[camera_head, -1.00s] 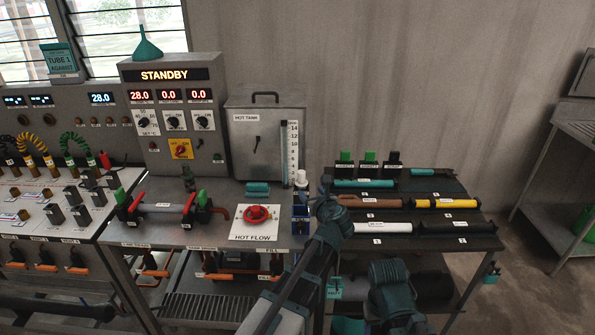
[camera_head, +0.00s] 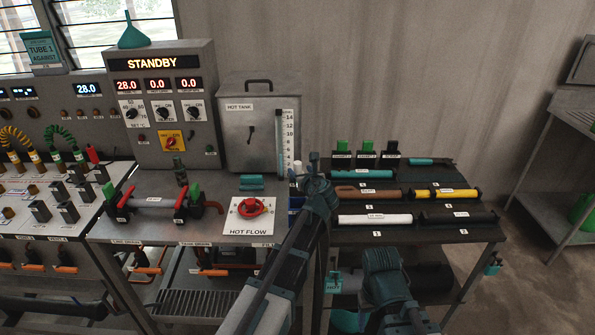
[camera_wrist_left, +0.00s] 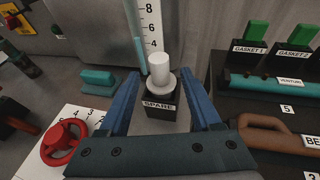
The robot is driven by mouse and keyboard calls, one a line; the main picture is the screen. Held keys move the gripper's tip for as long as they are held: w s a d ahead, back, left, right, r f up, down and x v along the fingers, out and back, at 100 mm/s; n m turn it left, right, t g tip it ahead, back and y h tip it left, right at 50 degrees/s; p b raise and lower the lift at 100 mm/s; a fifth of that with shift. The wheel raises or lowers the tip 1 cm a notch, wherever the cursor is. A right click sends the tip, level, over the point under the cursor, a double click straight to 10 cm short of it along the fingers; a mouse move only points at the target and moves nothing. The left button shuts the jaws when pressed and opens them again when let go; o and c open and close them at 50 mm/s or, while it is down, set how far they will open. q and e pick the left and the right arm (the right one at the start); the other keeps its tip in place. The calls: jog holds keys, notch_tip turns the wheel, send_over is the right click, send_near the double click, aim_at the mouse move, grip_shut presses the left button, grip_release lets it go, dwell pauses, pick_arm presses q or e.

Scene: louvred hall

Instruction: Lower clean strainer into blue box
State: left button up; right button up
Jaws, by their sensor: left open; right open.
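In the left wrist view a white strainer-like part (camera_wrist_left: 160,75) with a round flange stands upright in a black holder labelled SPARE (camera_wrist_left: 158,102). My left gripper's blue fingers (camera_wrist_left: 160,88) are open, one on each side of it; contact is not visible. In the head view my left gripper (camera_head: 304,178) is over the right edge of the bench, and only a bit of the white part (camera_head: 297,168) shows beside it. A small dark blue patch (camera_head: 295,204), perhaps the blue box, shows left of my arm, mostly hidden. My right gripper (camera_head: 384,264) is low in front of the rack, its fingertips unclear.
The red hot-flow knob (camera_head: 250,207) and a teal block (camera_head: 251,183) lie left of my left gripper. The hot tank (camera_head: 258,130) stands behind. The dark rack (camera_head: 480,232) with tubes and gaskets is to the right.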

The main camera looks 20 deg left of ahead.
aim_at(299, 169)
pick_arm(q)
jog(key=shift+b+x, duration=0.5)
jog(key=shift+x, duration=1.6)
grip_shut()
